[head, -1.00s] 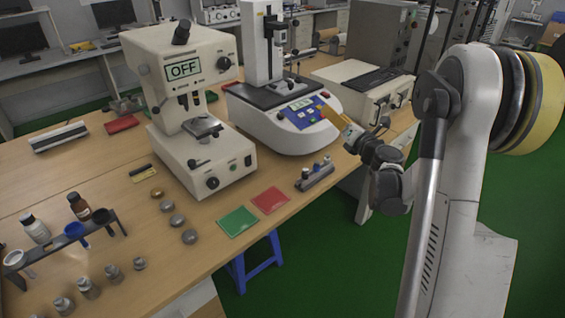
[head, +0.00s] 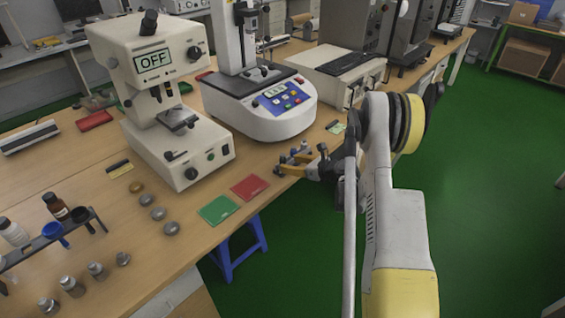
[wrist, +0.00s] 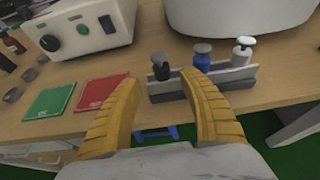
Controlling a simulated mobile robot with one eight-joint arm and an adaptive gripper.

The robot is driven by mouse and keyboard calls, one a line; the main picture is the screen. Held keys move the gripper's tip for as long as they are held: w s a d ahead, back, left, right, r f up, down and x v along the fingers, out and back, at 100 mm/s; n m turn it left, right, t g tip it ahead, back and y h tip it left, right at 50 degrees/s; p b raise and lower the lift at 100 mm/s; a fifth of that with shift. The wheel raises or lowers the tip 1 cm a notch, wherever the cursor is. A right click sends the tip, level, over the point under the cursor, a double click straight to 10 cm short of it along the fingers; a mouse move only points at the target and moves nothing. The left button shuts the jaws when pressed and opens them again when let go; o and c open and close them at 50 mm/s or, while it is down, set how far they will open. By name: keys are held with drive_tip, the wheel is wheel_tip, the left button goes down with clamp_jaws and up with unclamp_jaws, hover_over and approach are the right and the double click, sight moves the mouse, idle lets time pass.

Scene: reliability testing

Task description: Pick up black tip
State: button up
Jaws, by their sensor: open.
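The black tip (wrist: 160,68) stands upright at the left end of a small grey rack (wrist: 236,79) in the wrist view. A blue tip (wrist: 202,60) and a white tip (wrist: 242,52) stand to its right in the same rack. My gripper (wrist: 160,79) is open and empty. Its yellow fingers point towards the rack, and the black tip appears between the fingertips. In the head view my gripper (head: 283,165) is low at the table's front edge, at the rack, and hides much of it. I cannot tell the exact gap to the tip.
A green card (head: 219,210) and a red card (head: 250,187) lie left of the rack. A beige machine reading OFF (head: 160,100) and a white machine with a blue panel (head: 262,110) stand behind. Green floor (head: 480,180) is open at right.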

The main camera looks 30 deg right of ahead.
sight(285, 160)
drive_tip(key=b+x, duration=0.1)
drive_tip(key=x, duration=0.3)
drive_tip(key=shift+w+b, duration=0.4)
drive_tip(key=shift+d, duration=0.1)
clamp_jaws()
drive_tip(key=shift+r, duration=0.1)
